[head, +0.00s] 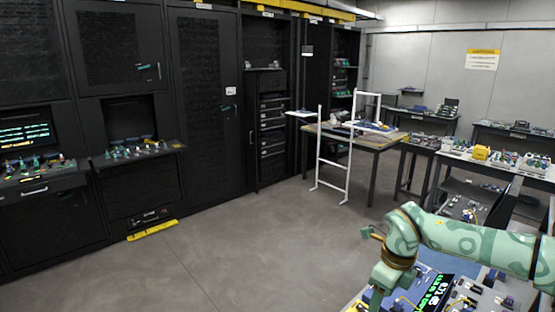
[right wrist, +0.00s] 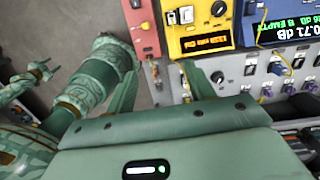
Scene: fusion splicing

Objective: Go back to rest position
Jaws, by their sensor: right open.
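My right arm enters the head view from the right and bends down over the near bench. Its gripper (head: 376,300) hangs at the bottom edge of that view, partly cut off. In the right wrist view the two fingers of this gripper (right wrist: 164,82) stand wide apart with nothing between them. They point at the front of the bench equipment. A small claw-like end (right wrist: 40,73) shows at the left of the right wrist view, beside a patterned green arm. It may be my left gripper, but its jaw state is unclear. No left arm enters the head view from the left.
Close ahead in the right wrist view are a yellow instrument (right wrist: 203,42), a red module (right wrist: 141,25) and a dB display (right wrist: 285,22). Black cabinets (head: 205,100) line the left. A table (head: 362,143) and a white rail frame (head: 333,185) stand farther back. The central floor (head: 240,240) is clear.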

